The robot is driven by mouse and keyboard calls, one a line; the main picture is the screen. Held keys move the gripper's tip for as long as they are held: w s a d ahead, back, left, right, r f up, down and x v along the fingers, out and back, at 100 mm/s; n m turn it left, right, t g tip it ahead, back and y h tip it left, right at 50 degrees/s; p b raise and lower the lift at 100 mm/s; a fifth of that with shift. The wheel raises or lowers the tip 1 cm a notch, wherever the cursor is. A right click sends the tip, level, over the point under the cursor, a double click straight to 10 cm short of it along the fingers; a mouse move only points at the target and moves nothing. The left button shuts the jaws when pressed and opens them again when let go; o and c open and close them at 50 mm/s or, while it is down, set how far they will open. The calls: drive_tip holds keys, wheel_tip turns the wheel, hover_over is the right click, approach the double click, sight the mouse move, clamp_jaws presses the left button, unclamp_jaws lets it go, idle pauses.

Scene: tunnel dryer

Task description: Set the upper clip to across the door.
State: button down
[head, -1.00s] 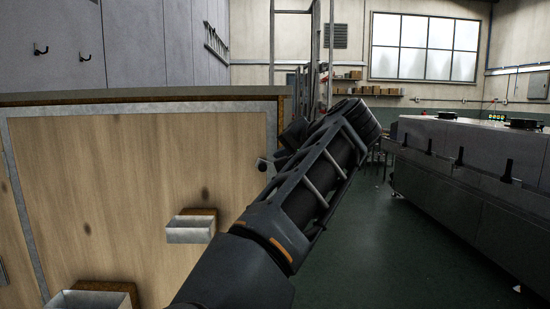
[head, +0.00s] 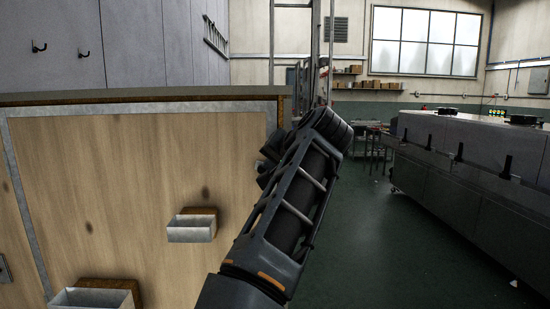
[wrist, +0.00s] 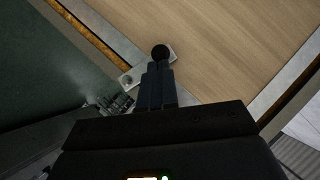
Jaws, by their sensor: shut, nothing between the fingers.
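The wooden door panel (head: 130,190) with its grey metal border fills the left of the head view. In the wrist view the door panel (wrist: 235,40) lies ahead. A black ball knob (wrist: 161,53) and a pale metal plate (wrist: 129,79), seemingly parts of a clip, show at the door's edge. My gripper (wrist: 158,67) is shut and empty, its fingertips just below the knob in the picture; I cannot tell whether they touch. The fingers cover part of the plate, so its exact setting is unclear. In the head view my arm hides the clip.
Two metal boxes on wooden blocks, an upper one (head: 191,229) and a lower one (head: 93,298), stick out from the door. A long grey machine (head: 470,175) stands at the right. Green floor (head: 385,250) between is clear.

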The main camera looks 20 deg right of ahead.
drive_tip(key=shift+w+a+f+n+g+h+p, duration=0.15)
drive_tip(key=shift+a+f+n+g+h+p, duration=0.25)
drive_tip(key=shift+a+f+n+h+p, duration=0.15)
drive_tip(key=shift+d+r, duration=0.1)
drive_tip(key=shift+r, duration=0.1)
